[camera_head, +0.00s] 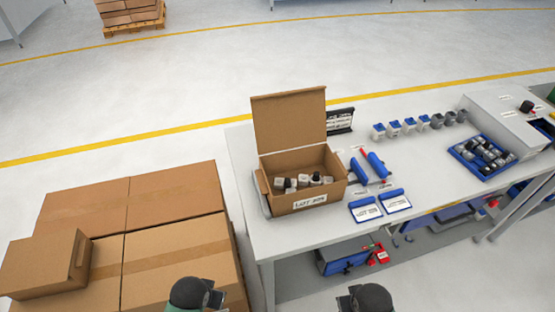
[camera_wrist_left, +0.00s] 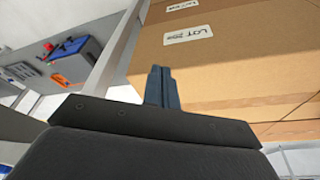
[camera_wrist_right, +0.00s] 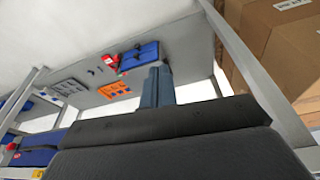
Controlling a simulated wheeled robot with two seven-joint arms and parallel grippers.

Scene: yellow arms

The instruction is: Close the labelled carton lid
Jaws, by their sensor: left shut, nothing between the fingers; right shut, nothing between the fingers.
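The labelled carton (camera_head: 318,200) is a brown box on the left part of the table, with a white lot label on its front. Its lid (camera_head: 289,118) stands up open at the back edge, tilted slightly back. Several small grey and white parts lie inside it. My left gripper (camera_wrist_left: 162,86) shows in the left wrist view with its fingers shut and empty, in front of large brown cartons. My right gripper (camera_wrist_right: 158,84) shows in the right wrist view, also shut and empty, facing the table's lower level. In the head view, only dark arm parts show at the bottom edge, apart from the carton.
Large stacked cartons (camera_head: 175,255) stand left of the table. A toolbox (camera_head: 343,260) sits below. Open floor lies behind.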

